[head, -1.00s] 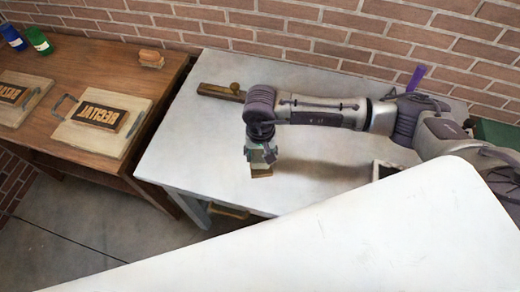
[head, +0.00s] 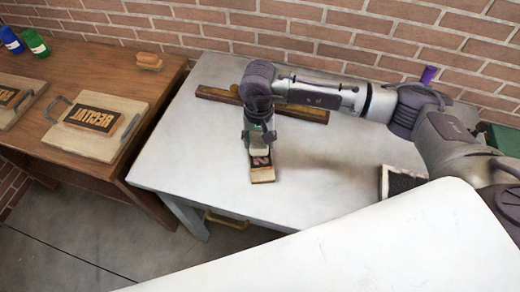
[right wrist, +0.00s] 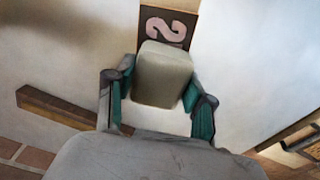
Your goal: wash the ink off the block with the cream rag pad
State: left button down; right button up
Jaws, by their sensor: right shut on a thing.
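My right gripper (head: 258,146) is shut on the cream rag pad (right wrist: 162,76), a thick pale block of cloth that sits between its teal fingers. The wooden block (head: 262,174) lies on the white table, with a dark face bearing a pinkish figure like a 2 or S. In the right wrist view the block (right wrist: 168,26) shows just beyond the pad, which hides part of it. The gripper points down over the block's far end. I cannot tell whether the pad touches it. My left gripper is not in view.
A long wooden bar (head: 220,95) lies toward the back of the white table (head: 205,140). A dark, white-rimmed tray (head: 400,182) is at the right. A purple bottle (head: 429,74) stands behind my arm. A brown table (head: 75,60) at left carries boards with lettered blocks.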

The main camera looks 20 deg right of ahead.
jog(key=shift+w, duration=0.35)
jog(key=shift+w+d+f+b, duration=0.1)
jog(key=shift+w+d+b, duration=0.15)
jog(key=shift+w+b, duration=0.65)
jog(key=shift+w+d+b, duration=0.1)
jog(key=shift+w+b, duration=0.4)
jog(key=shift+b, duration=0.15)
jog(key=shift+r, duration=0.2)
jog(key=shift+r, duration=0.1)
jog(key=shift+r+p, duration=1)
jog(key=shift+r, duration=1.95)
